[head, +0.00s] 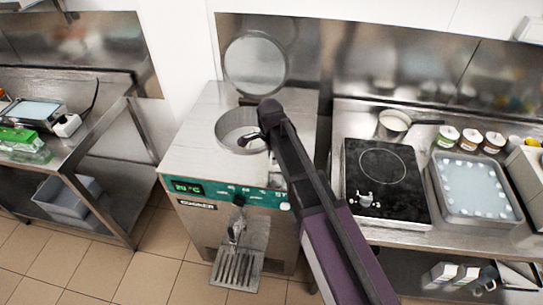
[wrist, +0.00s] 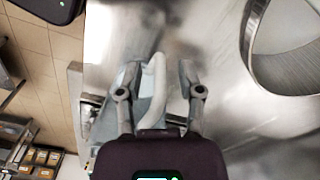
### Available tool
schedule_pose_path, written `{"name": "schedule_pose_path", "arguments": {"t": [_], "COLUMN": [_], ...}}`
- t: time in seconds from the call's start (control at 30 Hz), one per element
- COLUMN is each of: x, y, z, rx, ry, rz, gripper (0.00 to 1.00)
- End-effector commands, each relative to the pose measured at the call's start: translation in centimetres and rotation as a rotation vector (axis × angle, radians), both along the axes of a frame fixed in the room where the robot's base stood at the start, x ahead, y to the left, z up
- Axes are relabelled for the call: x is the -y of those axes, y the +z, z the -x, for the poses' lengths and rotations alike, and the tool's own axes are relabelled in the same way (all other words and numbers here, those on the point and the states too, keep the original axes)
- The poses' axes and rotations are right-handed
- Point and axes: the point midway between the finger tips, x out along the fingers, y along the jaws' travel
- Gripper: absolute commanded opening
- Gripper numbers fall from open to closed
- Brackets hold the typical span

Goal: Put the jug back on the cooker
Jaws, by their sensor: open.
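In the wrist view, a pale curved handle (wrist: 157,88), which looks like the jug's, lies between the fingers of my gripper (wrist: 159,68). A pale body is partly visible beside it, above the freezer's steel top. My gripper is open, its fingers on both sides of the handle with gaps. In the head view my arm hides the jug and the fingers.
A steel tray (head: 475,190), several jars (head: 470,139) and a pan (head: 394,123) surround the cooker. A gap separates freezer and counter.

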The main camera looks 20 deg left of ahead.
Motion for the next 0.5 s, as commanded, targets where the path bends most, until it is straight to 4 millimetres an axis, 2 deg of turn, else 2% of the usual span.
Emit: {"name": "schedule_pose_path", "arguments": {"t": [0.03,0.5], "x": [0.0,-0.3], "y": [0.8,4.6], "z": [0.0,0.1], "rx": [0.0,0.0], "ry": [0.0,0.001], "rz": [0.0,0.0], "gripper": [0.48,0.48]}}
